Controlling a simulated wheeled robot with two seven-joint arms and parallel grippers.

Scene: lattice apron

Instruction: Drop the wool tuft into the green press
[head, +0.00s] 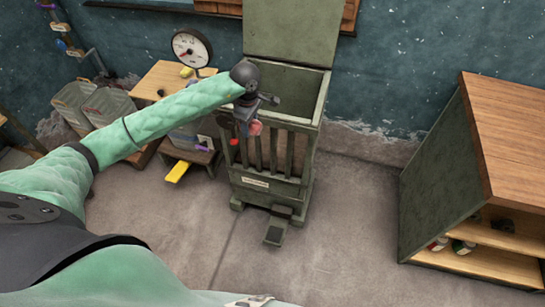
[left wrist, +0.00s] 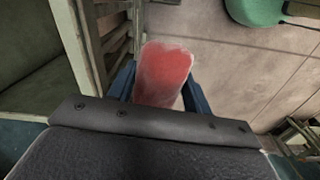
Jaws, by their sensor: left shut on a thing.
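The wool tuft (head: 256,128) is a small red-pink roll with a pale fuzzy edge. My left gripper (head: 250,118) is shut on the tuft, and its dark blue fingers show on either side of the tuft in the left wrist view (left wrist: 162,75). The green press (head: 318,150) is a tall slatted box with its lid raised against the wall and its top open. In the head view the tuft overlaps the upper front slats. In the left wrist view, floor shows beyond the tuft and the press (left wrist: 50,100) is to its left.
A wooden stand (head: 160,78) with a round dial (head: 190,48) is left of the press. Grey bins (head: 108,104) are farther left. A pedal (head: 273,236) sticks out at the press's front. A wooden-topped cabinet (head: 520,130) stands right; the floor between is clear.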

